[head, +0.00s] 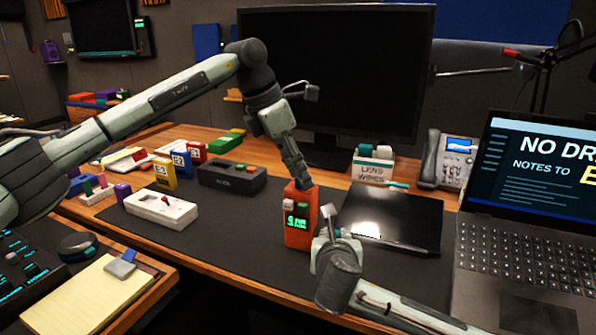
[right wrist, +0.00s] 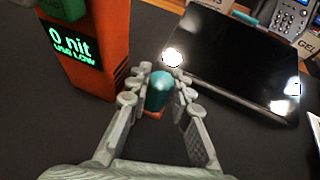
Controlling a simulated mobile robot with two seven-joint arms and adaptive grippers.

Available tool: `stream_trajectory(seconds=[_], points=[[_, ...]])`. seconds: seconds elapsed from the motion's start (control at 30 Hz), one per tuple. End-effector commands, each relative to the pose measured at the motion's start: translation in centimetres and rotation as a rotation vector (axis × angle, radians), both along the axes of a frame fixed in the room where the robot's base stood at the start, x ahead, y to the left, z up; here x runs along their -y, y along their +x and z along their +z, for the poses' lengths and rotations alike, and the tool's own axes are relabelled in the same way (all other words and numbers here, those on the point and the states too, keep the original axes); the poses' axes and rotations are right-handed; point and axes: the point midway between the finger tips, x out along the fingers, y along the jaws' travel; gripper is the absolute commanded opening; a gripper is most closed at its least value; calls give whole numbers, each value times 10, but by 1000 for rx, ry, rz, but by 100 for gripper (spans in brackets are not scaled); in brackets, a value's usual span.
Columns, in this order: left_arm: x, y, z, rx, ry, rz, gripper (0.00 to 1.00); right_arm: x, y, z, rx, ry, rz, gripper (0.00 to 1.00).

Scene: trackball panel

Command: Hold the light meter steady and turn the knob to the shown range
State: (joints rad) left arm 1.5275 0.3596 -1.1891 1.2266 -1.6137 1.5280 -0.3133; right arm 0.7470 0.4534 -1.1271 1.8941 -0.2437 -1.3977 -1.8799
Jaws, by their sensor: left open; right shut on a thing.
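The light meter (head: 298,232) is an upright orange box on the dark desk mat. Its lit green display also shows in the right wrist view (right wrist: 77,50); it reads "0 nit" with a smaller line that seems to say "USE LOW". My left gripper (head: 303,184) is open and points down at the meter's top; whether its fingers touch the meter is not clear. My right gripper (right wrist: 156,84) is shut on a teal knob (right wrist: 158,95) with a bit of orange beneath it, beside the meter. In the head view my right gripper (head: 329,232) partly hides the meter's right side.
A dark glossy tablet (head: 392,217) lies right of the meter, with a laptop (head: 525,240) beyond it. A large monitor (head: 335,75) stands behind. A white box with a red switch (head: 160,208) and a black box (head: 232,178) are to the left. The mat before the meter is clear.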

Motion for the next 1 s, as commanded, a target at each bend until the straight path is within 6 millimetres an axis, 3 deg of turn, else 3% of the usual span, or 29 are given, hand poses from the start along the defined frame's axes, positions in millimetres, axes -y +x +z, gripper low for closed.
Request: stream_trajectory(seconds=[0.53,0.7,1.0], points=[[-35,-15,94,4,-2,1,42,0,0,-1,-2,0,-1,0],[-41,-17,106,2,-1,1,42,0,0,-1,-1,0,-1,0],[-41,-18,108,1,-1,0,42,0,0,-1,-1,0,-1,0]])
